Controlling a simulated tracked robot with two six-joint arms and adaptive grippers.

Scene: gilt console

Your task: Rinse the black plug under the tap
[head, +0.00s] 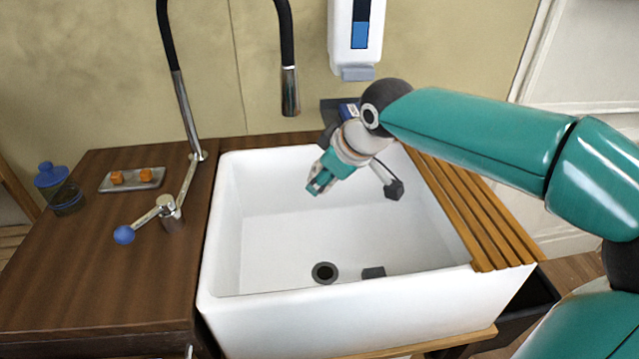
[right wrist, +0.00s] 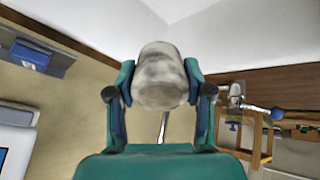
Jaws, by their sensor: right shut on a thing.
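My right gripper (head: 318,186) is over the basin of the white sink (head: 260,230), pointing down and left, below and right of the tap's nozzle (head: 290,92). In the right wrist view its fingers (right wrist: 160,95) are shut on a pale grey, mottled cylinder (right wrist: 160,78). The cylinder is hard to make out in the head view. A small dark block (head: 373,272) lies on the sink floor beside the round dark drain (head: 325,272). I cannot tell whether the block or the cylinder is the plug. No running water shows. My left gripper is not in view.
The tap's lever has a blue knob (head: 124,234) over the wooden counter (head: 90,285). A tray (head: 108,185) with orange pieces and a blue-lidded jar (head: 66,200) stand there. A soap dispenser (head: 345,38) hangs behind. A slatted rack (head: 465,205) covers the sink's right side.

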